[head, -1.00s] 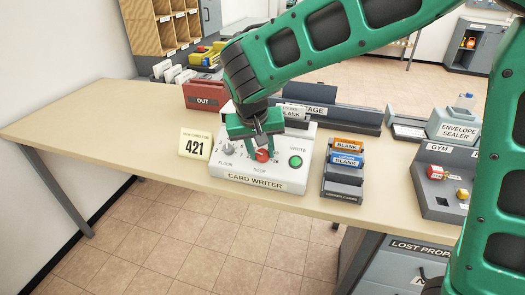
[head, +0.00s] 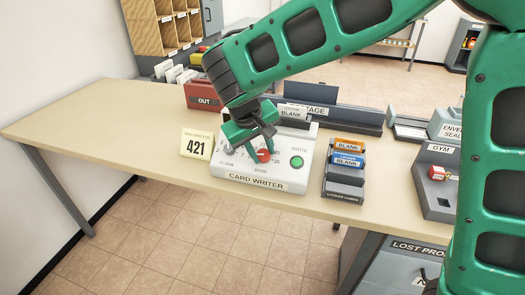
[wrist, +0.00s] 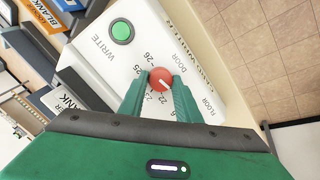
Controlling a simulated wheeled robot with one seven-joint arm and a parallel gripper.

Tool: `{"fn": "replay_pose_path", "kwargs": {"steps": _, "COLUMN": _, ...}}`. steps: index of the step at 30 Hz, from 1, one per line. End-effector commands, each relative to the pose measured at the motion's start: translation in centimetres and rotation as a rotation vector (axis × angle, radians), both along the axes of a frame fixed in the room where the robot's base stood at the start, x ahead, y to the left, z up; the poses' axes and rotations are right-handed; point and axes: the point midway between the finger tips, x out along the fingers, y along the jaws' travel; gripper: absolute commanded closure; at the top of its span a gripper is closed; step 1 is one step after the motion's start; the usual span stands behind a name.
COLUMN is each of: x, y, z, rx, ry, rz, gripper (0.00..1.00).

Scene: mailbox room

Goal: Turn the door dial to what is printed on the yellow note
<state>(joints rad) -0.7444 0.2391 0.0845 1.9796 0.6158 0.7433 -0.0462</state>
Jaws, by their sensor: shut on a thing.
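The yellow note (head: 196,146) stands on the table left of the white card writer (head: 255,184) and reads 421 under a small line of print. The red door dial (head: 264,156) is on the card writer's top; it also shows in the wrist view (wrist: 160,79). My gripper (head: 264,148) is shut on the dial, one finger on each side. In the wrist view the dial's white line slants toward the lower right. Numbers 26, 25, 23 and 22 show around it; others are hidden by my fingers.
The green write button (head: 297,162) is right of the dial. A rack of blank cards (head: 345,170) stands right of the card writer. A red OUT tray (head: 205,95) is behind. The table's left part is clear.

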Motion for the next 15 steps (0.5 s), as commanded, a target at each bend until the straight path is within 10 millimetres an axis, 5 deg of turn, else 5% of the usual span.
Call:
{"fn": "replay_pose_path", "kwargs": {"steps": 6, "x": 0.0, "y": 0.06, "z": 0.04, "rx": 0.001, "ry": 0.0, "rz": 0.001, "gripper": 0.92}}
{"fn": "replay_pose_path", "kwargs": {"steps": 7, "x": 0.0, "y": 0.06, "z": 0.03, "rx": 0.001, "ry": 0.0, "rz": 0.001, "gripper": 0.63}}
{"fn": "replay_pose_path", "kwargs": {"steps": 9, "x": 0.0, "y": 0.06, "z": 0.03, "rx": 0.001, "ry": 0.0, "rz": 0.001, "gripper": 0.51}}
{"fn": "replay_pose_path", "kwargs": {"steps": 15, "x": 0.0, "y": 0.03, "z": 0.01, "rx": 0.001, "ry": 0.0, "rz": 0.001, "gripper": 0.51}}
